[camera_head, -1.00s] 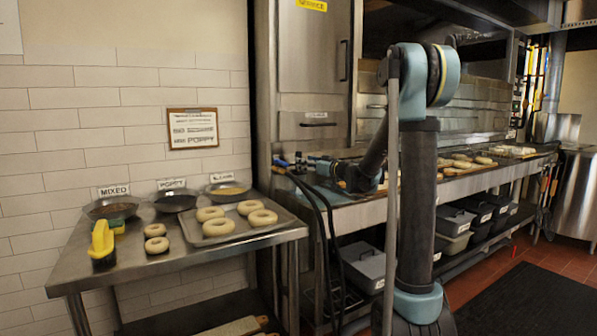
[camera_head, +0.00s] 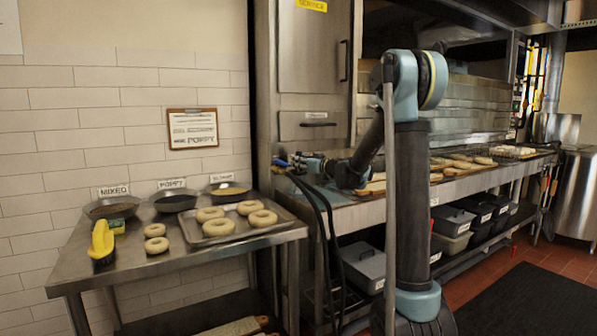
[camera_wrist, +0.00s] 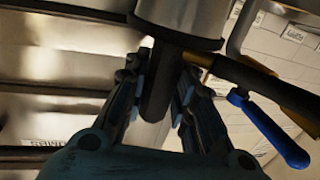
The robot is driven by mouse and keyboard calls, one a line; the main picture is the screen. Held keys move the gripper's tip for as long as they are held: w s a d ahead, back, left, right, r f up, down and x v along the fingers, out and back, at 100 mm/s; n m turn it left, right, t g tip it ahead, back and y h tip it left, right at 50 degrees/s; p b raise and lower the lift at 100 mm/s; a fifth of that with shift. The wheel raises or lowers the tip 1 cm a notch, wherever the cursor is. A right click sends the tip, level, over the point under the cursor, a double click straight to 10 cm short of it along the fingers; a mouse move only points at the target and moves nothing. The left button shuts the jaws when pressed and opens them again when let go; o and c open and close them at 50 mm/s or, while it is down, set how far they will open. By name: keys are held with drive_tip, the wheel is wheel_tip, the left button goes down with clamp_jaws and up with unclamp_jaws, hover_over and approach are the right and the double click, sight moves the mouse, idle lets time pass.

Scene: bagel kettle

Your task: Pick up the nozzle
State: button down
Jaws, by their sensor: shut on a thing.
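The nozzle seems to be the dark cylindrical piece (camera_wrist: 158,90) hanging below a bright metal collar (camera_wrist: 180,18) in the wrist view. My gripper (camera_wrist: 160,72) is shut on this dark piece, with one finger on each side. A blue lever handle (camera_wrist: 268,130) sticks out to the right, beside a dark bar. In the head view my gripper (camera_head: 300,162) is at the left end of the long metal counter, close to small blue parts (camera_head: 281,164). The nozzle is too small to make out there.
Black hoses (camera_head: 322,215) hang in front of the counter's left end. A steel table (camera_head: 150,275) on the left holds a tray (camera_head: 285,222) of bagels, several bowls and a yellow-topped item (camera_head: 103,240). Boards with bagels (camera_head: 465,163) lie right along the counter.

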drive_tip(key=shift+r, duration=6)
